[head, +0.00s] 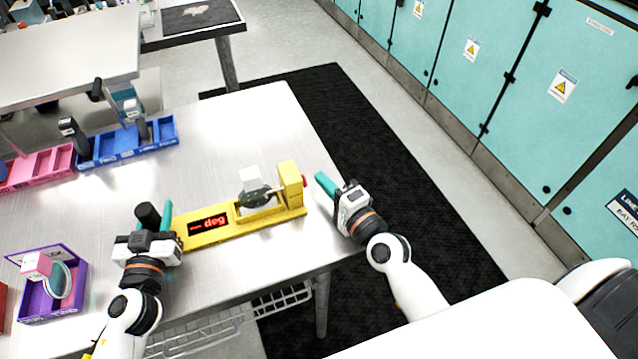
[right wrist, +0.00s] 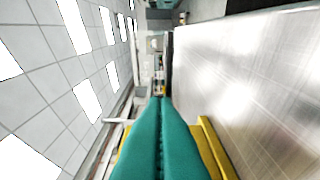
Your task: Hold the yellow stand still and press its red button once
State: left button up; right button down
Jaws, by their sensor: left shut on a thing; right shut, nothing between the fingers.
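The yellow stand (head: 242,227) lies along the table's front right part, with a red-lit display (head: 208,224) on its left half. A dark and clear part (head: 256,196) sits in its right half beside the upright yellow block (head: 290,184). The red button (head: 305,181) is on that block's right face. My left gripper (head: 165,219) is shut on the stand's left end. My right gripper (head: 322,180) is shut and empty, its teal fingertips just right of the button, with a small gap. In the right wrist view the shut teal fingers (right wrist: 160,125) hide the button, with yellow parts on both sides.
A blue bin (head: 128,146) and a pink bin (head: 38,168) stand at the back left. A purple bin (head: 52,290) with a round item stands at the front left. The table (head: 230,125) is clear behind the stand. Teal cabinets (head: 480,50) line the right.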

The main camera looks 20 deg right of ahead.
jog(key=shift+a, duration=0.8)
